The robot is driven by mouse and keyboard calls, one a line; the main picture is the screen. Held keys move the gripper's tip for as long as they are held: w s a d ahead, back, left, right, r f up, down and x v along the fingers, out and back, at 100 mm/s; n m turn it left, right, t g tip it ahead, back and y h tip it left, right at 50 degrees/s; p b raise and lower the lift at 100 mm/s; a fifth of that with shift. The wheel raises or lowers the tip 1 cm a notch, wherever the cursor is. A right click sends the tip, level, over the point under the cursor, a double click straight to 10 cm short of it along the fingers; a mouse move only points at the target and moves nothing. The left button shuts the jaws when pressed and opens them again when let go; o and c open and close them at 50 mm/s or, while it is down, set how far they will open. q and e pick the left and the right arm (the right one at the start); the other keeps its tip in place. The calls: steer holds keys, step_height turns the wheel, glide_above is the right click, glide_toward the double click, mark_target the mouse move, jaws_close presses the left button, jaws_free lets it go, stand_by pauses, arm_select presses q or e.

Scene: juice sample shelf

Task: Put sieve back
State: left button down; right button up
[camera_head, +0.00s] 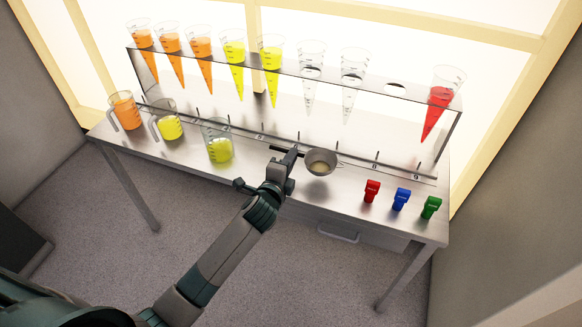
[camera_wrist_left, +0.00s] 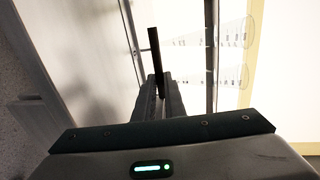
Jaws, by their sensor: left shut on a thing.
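The sieve (camera_head: 321,162) is a small round metal bowl with a dark handle. It shows over the table just in front of the numbered rail, right of the middle. I cannot tell whether it touches the table. My left gripper (camera_head: 287,160) is shut on the sieve's handle, with the bowl to the right of the fingers. In the left wrist view the black handle (camera_wrist_left: 156,50) stands up between the fingers of my left gripper (camera_wrist_left: 158,88). The bowl is not visible there. My right gripper is not in view.
A raised shelf (camera_head: 225,62) holds several cones of orange, yellow, clear and red liquid; one hole (camera_head: 397,86) is empty. Jugs (camera_head: 217,143) stand on the left of the table (camera_head: 262,182). Red (camera_head: 371,190), blue (camera_head: 401,199) and green (camera_head: 431,207) items sit at the front right.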

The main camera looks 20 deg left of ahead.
arm_select(q)
steer(key=shift+w+a, duration=0.1)
steer(key=shift+f, duration=2.05)
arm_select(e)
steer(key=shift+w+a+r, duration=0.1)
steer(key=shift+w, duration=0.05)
arm_select(q)
steer(key=shift+f, duration=0.1)
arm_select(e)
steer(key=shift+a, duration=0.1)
arm_select(q)
steer(key=c, duration=1.8)
jaws_free()
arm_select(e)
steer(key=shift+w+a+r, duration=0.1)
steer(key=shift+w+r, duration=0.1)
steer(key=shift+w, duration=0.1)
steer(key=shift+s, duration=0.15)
